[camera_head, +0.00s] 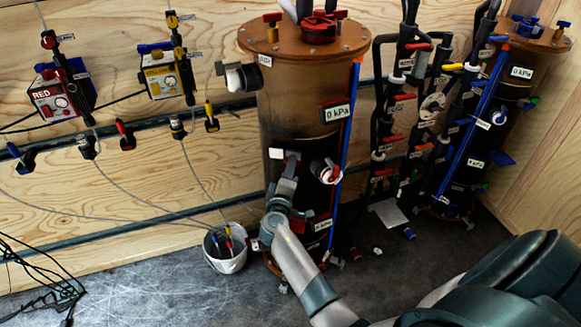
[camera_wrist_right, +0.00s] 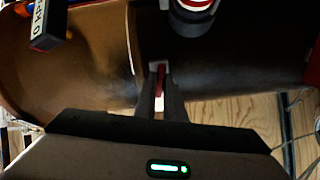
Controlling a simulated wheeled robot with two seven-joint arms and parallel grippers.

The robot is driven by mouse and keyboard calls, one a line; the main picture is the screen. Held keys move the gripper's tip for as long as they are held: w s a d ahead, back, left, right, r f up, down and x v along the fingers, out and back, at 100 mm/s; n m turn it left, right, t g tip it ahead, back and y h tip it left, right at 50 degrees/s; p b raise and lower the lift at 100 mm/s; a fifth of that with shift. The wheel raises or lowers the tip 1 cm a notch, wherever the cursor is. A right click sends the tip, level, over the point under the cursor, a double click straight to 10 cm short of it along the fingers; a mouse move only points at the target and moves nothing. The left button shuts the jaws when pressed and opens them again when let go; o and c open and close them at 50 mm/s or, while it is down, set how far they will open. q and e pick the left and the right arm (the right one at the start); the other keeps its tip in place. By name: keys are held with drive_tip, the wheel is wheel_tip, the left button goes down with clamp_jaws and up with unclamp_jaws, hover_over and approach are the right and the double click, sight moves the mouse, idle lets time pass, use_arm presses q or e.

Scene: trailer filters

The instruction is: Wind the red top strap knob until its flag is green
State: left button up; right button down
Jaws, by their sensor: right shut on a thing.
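A large brown-and-black filter cylinder (camera_head: 300,105) stands upright in the middle of the head view, with red parts on its lid. My right gripper (camera_head: 287,172) reaches the left front of its dark middle. In the right wrist view my right gripper (camera_wrist_right: 159,82) is shut on a small part with a red bar (camera_wrist_right: 160,75) and a white lower piece against the cylinder's side. In the head view my gripper covers this part. A white tab (camera_head: 283,154) shows just above the fingers; I see no green on it. My left gripper is not in view.
A white-and-red round fitting (camera_head: 326,171) sits close right of my gripper. A white bucket (camera_head: 226,262) with tools stands below left. Black pipes with valves (camera_head: 400,110) and a second cylinder (camera_head: 490,120) stand to the right.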

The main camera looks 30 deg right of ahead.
drive_tip(key=n, duration=0.2)
drive_tip(key=shift+n, duration=0.3)
drive_tip(key=c, duration=2)
unclamp_jaws()
drive_tip(key=shift+o, duration=0.8)
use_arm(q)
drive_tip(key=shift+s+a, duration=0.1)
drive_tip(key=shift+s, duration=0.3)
